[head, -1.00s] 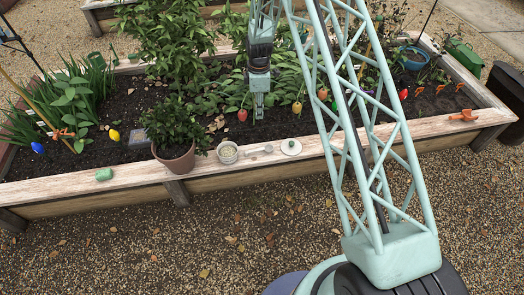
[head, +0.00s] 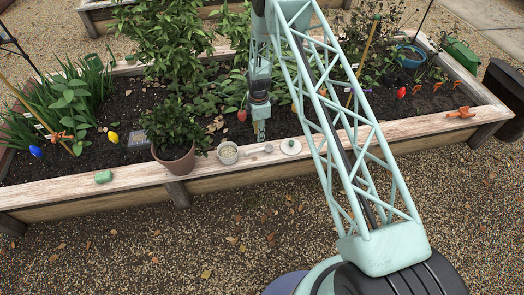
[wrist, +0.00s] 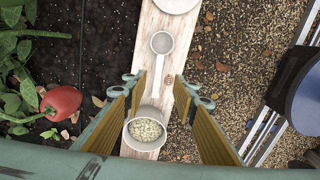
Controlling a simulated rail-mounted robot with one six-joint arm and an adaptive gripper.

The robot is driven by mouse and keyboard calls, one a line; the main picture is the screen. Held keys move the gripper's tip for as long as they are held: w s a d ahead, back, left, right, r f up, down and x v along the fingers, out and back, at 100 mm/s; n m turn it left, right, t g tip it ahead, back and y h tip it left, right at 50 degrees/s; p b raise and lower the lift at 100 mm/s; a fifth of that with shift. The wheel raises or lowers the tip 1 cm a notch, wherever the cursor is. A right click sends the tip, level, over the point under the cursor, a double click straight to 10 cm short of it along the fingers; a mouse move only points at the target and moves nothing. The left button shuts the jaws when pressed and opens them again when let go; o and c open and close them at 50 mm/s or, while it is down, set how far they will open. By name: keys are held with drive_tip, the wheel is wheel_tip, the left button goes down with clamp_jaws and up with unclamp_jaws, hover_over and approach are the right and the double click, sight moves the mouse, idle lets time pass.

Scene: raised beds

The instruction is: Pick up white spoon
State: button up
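The white spoon (head: 262,150) lies flat on the wooden front ledge of the raised bed, between a small pot and a round white lid. In the wrist view the spoon (wrist: 160,54) has its round bowl at the far end and its handle pointing toward the pot. My gripper (head: 261,138) hangs pointing down, just behind the spoon in the head view. In the wrist view my gripper (wrist: 158,86) is open and empty, with its fingers apart on either side of the handle's line. Its height above the handle is hard to tell.
The pot of pale pellets (wrist: 146,130) stands close to the handle's end. The white lid (head: 291,147) lies right of the spoon. A red tomato-like thing (wrist: 61,100) is over the soil.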

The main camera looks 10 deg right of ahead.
idle(0.3)
hover_over(259, 149)
drive_tip(key=shift+f+b, duration=0.4)
drive_tip(key=shift+f, duration=3.85)
drive_tip(key=shift+f, duration=0.1)
drive_tip(key=shift+d+f+b, duration=0.1)
drive_tip(key=shift+f+b, duration=0.3)
drive_tip(key=shift+f, duration=2.1)
clamp_jaws()
